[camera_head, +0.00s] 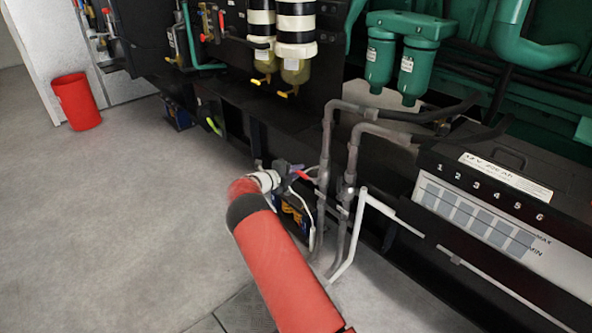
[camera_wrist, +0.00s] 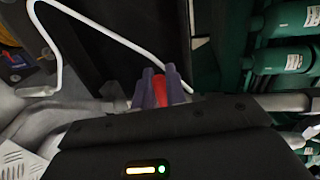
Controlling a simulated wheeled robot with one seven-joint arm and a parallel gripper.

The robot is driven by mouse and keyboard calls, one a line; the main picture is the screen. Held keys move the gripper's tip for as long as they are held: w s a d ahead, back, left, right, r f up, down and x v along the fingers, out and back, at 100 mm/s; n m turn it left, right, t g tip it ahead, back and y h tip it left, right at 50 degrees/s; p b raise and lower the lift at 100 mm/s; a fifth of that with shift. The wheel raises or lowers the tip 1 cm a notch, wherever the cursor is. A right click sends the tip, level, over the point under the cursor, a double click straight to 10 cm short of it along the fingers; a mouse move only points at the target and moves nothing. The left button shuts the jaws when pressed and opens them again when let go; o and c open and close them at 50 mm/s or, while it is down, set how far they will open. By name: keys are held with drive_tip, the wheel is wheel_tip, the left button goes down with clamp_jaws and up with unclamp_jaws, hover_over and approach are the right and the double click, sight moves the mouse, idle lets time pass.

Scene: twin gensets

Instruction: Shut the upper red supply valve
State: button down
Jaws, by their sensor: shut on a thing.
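A red valve handle (camera_head: 303,175) sits beside the grey vertical pipes (camera_head: 325,150) on the front of the genset. My gripper (camera_head: 290,171) reaches it from the left, at the end of my red arm. In the wrist view the gripper's two dark fingers (camera_wrist: 161,86) are closed on the red handle (camera_wrist: 160,92), with the red showing between them. The valve body is mostly hidden behind the gripper. I cannot make out a second red supply valve on these pipes.
A white pipe (camera_head: 361,205) runs down just right of the grey pipes. A battery case (camera_head: 500,215) marked with numbers stands at the right. Green filters (camera_head: 381,60) hang above. A red bin (camera_head: 76,101) stands far left. The floor (camera_head: 120,230) at left is clear.

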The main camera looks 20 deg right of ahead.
drive_tip(key=shift+f, duration=0.1)
drive_tip(key=c, duration=1.5)
unclamp_jaws()
drive_tip(key=v, duration=0.7)
drive_tip(key=shift+a, duration=0.35)
drive_tip(key=shift+s, duration=0.1)
